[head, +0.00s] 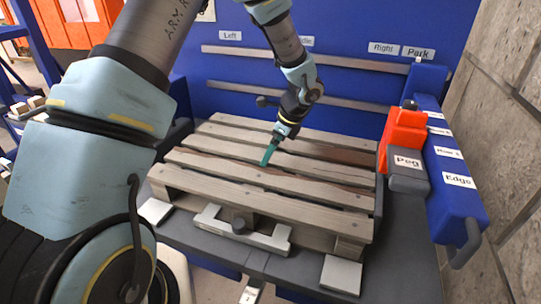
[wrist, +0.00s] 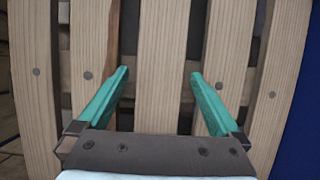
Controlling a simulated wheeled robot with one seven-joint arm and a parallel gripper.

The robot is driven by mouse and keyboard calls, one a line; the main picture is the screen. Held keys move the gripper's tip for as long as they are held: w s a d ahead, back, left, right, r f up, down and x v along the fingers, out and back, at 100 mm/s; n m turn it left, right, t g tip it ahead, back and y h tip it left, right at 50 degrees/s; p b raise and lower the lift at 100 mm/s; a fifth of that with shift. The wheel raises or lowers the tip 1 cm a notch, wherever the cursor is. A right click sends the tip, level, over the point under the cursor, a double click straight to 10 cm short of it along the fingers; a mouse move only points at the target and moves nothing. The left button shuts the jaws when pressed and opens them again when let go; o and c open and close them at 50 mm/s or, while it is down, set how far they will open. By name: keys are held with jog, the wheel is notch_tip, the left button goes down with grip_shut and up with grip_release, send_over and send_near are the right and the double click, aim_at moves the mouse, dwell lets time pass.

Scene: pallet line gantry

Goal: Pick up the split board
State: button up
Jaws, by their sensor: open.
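The slatted wooden pallet (head: 300,197) lies on the grey bed, its boards close under my gripper. In the wrist view, a ragged reddish-brown strip (wrist: 114,40) runs along the edge of the second board from the left (wrist: 90,45); this looks like the split board. It lies to the left of the left finger. My gripper (wrist: 158,73) is open and empty, its green fingers on either side of the middle board in the picture. In the head view my gripper (head: 268,158) points down over the pallet's middle. Contact with the boards cannot be told.
An orange unit with a "Peg" block (head: 407,165) and a labelled blue rail (head: 455,180) stand at the right. A blue wall with grey rails (head: 300,63) closes the back.

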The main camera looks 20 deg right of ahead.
jog(key=shift+c, duration=0.2)
jog(key=c, duration=1.5)
jog(key=shift+c, duration=0.2)
